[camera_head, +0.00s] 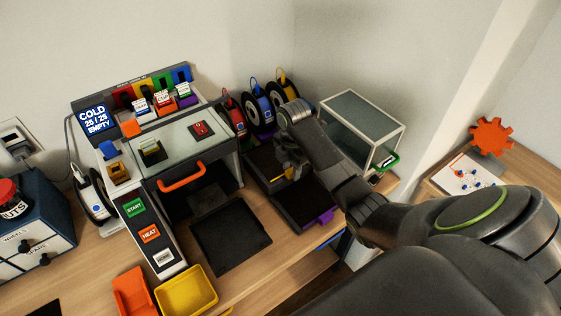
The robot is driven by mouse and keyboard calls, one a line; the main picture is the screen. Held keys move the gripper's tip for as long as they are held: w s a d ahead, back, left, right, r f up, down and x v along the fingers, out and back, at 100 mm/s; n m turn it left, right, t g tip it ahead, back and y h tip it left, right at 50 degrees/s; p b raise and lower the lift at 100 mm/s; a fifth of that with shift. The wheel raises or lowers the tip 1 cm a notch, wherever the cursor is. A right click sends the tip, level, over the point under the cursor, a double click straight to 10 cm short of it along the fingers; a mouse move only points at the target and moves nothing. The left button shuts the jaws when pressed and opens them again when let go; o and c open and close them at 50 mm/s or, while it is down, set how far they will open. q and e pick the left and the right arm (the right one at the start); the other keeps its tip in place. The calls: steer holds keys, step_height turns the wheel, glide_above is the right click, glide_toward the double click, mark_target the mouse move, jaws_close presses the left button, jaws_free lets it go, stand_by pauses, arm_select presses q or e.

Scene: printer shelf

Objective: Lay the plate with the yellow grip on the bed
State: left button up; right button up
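My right arm reaches in from the right, and its gripper (286,167) is low over the dark plate rack beside the printer. A small yellow grip (285,174) shows right at the fingertips; the rest of its plate is mostly hidden in the dark rack and behind my arm. I cannot tell whether the fingers are closed on the grip. A flat black square, apparently the printer's bed (231,241), sticks out in front of the printer and looks bare. My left gripper is out of view.
The printer (190,150) has an orange handle (181,177) above its dark opening. A dark plate with a purple grip (320,218) lies nearer in the rack. A glass box (362,128) stands behind my arm. Yellow (188,292) and orange (134,292) bins stand at the front.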

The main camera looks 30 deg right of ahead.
jaws_close()
